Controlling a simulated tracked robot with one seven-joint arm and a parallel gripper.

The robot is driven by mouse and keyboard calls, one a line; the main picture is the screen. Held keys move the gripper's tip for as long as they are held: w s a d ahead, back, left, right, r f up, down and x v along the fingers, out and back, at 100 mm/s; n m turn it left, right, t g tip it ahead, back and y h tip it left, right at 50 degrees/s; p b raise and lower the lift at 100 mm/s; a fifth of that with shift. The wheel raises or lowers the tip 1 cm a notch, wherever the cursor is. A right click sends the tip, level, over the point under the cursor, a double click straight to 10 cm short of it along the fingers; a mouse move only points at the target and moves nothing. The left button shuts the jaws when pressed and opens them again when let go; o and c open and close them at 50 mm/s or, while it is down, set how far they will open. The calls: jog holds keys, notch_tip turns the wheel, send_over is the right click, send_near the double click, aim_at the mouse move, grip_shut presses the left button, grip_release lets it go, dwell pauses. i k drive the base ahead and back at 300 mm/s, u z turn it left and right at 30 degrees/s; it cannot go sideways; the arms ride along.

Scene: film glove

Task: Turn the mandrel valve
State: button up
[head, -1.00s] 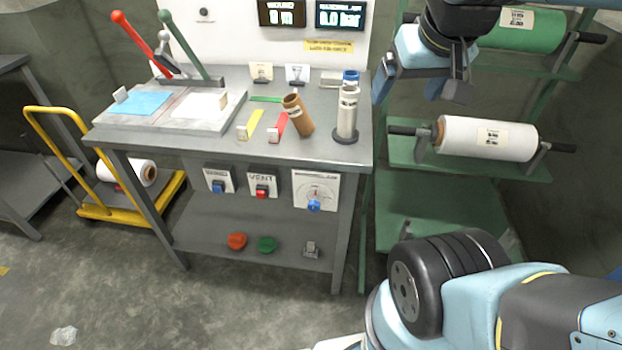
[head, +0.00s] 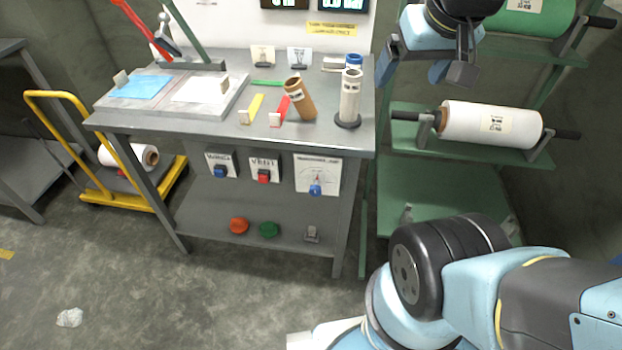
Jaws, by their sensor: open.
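Three control plates hang on the front of the grey bench, below its top. The rightmost, a larger white dial plate (head: 318,172), has a blue knob (head: 316,189) with a small scale above it. The middle plate reads VENT and has a red knob (head: 264,176). The left plate has a blue knob (head: 220,171). The lettering on the left and right plates is too small to read surely, so I cannot tell which is the mandrel valve. My gripper (head: 424,70) is open and empty at the upper right, above and right of the plates, apart from them.
A pale upright cylinder (head: 350,96) on a black base and a tilted brown tube (head: 300,101) stand on the bench top (head: 225,124). A green rack (head: 450,195) with film rolls stands right. A yellow cart (head: 120,203) stands left.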

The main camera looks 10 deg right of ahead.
aim_at(315, 189)
jog(key=u, duration=0.1)
jog(key=k, duration=1.6)
jog(key=z, duration=0.65)
jog(key=i, duration=1)
jog(key=u, duration=0.1)
